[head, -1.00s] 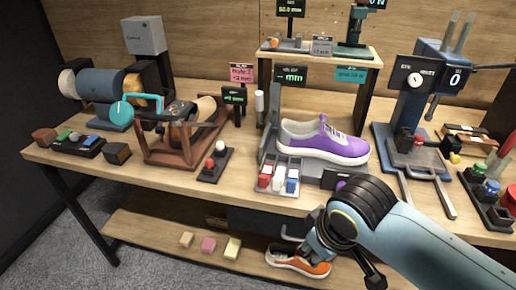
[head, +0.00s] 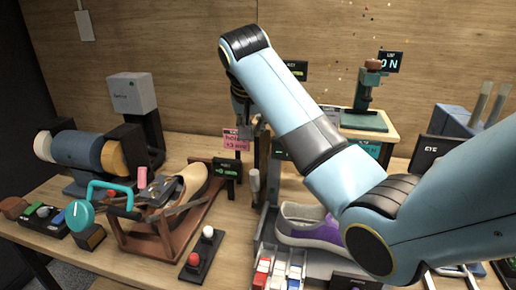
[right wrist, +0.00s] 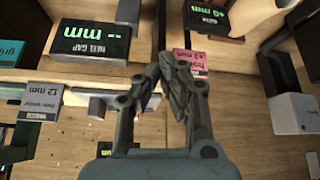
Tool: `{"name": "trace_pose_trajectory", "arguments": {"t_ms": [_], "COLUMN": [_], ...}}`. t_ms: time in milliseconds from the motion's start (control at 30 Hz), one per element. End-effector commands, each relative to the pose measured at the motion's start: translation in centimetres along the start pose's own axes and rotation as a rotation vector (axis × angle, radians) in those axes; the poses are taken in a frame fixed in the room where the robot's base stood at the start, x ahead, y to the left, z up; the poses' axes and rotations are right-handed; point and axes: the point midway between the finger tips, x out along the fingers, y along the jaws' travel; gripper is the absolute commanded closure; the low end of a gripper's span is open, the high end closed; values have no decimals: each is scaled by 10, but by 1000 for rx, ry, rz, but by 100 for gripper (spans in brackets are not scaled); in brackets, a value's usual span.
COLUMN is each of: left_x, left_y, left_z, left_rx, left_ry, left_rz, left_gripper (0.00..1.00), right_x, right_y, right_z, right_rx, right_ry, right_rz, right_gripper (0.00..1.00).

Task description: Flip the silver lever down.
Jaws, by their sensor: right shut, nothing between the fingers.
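An upright silver-grey handle (head: 254,183), which looks like the silver lever, stands left of the purple sneaker (head: 300,228) in the head view. It points up. My right gripper (head: 244,128) hangs from my raised wrist above and slightly left of the handle, apart from it in the picture. In the right wrist view my right gripper (right wrist: 172,62) is shut and empty, its fingers together. I cannot pick out the lever surely in that view. My left gripper is not in view.
A pink sign (head: 236,140) and a small green-lit display (head: 227,171) stand close by the right gripper. A raised shelf (head: 372,128) holds a green press (head: 366,100) at the right. A tan shoe (head: 190,183) on a reddish stand is at the left.

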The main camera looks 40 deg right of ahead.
Motion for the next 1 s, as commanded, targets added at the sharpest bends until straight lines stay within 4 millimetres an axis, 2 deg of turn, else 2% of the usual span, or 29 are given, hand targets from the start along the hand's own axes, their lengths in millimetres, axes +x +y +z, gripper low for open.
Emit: {"name": "trace_pose_trajectory", "arguments": {"t_ms": [133,333,467,633,800,1000], "left_x": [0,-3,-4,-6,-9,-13], "left_y": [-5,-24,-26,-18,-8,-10], "left_z": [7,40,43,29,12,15], "left_rx": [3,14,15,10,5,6], "left_ry": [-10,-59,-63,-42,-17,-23], "left_rz": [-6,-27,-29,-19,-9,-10], "left_gripper": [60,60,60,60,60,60], "right_x": [-1,-1,4,26,63,101], "right_y": [-1,-1,-1,0,0,0], "right_z": [-2,-2,-2,-2,-2,0], "right_rx": [6,5,3,2,2,2], "right_ry": [0,1,1,-2,-2,-3], "right_rz": [1,1,1,3,3,2], "right_gripper": [100,100,100,100,100,100]}}
